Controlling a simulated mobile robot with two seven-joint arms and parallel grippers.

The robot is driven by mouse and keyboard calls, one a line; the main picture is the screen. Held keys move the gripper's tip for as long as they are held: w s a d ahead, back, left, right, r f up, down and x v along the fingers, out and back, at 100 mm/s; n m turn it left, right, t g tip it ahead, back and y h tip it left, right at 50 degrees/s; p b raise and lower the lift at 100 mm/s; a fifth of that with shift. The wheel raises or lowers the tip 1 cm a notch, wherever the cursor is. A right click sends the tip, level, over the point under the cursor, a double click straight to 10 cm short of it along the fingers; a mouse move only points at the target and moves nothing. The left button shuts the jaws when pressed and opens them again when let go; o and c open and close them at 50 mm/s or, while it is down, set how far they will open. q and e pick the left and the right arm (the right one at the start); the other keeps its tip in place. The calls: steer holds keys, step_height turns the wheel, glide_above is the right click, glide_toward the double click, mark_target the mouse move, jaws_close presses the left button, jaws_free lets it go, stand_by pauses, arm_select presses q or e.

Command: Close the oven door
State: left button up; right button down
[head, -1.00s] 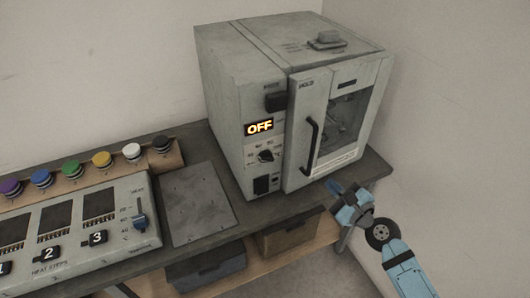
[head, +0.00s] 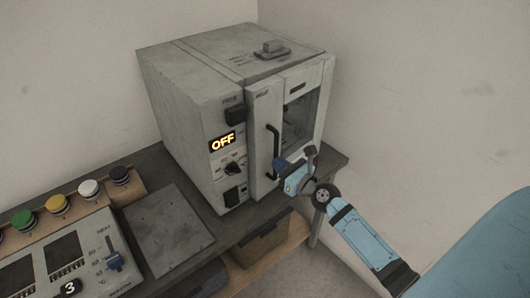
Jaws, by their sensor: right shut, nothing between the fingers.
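The grey oven (head: 190,110) stands on the bench with a lit OFF display on its front. Its door (head: 262,112), with a dark window and a black upright handle (head: 275,150), faces right of the control panel. The door is at or near the oven front; I cannot tell whether a small gap remains. My right gripper (head: 293,165) is shut and empty, in front of the door's lower part, just right of the handle's lower end. It covers part of the door; contact is unclear. My left gripper is out of view.
A control box (head: 75,255) with a slider and a row of coloured knobs (head: 56,204) is at the left. A flat grey plate (head: 165,230) lies on the bench (head: 225,235) before the oven. A bin (head: 262,243) sits below. A wall closes off the right.

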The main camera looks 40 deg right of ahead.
mark_target(259, 151)
steer(key=w, duration=0.4)
steer(key=shift+w+a+p, duration=0.2)
steer(key=shift+a+p, duration=0.1)
steer(key=shift+a, duration=0.05)
steer(key=shift+w+a, duration=0.1)
steer(key=shift+w, duration=0.5)
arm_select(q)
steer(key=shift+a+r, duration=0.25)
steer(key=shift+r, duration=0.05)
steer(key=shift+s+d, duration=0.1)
arm_select(e)
steer(key=w, duration=0.3)
steer(key=shift+w+a+r, duration=0.1)
steer(key=shift+w+a, duration=0.1)
steer(key=shift+a, duration=0.2)
steer(key=shift+s+r, duration=0.1)
steer(key=shift+r, duration=0.05)
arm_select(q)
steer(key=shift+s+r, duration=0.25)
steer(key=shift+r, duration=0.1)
arm_select(e)
steer(key=shift+r, duration=0.1)
arm_select(q)
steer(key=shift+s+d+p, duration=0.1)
steer(key=shift+p, duration=0.25)
arm_select(e)
steer(key=shift+a, duration=0.1)
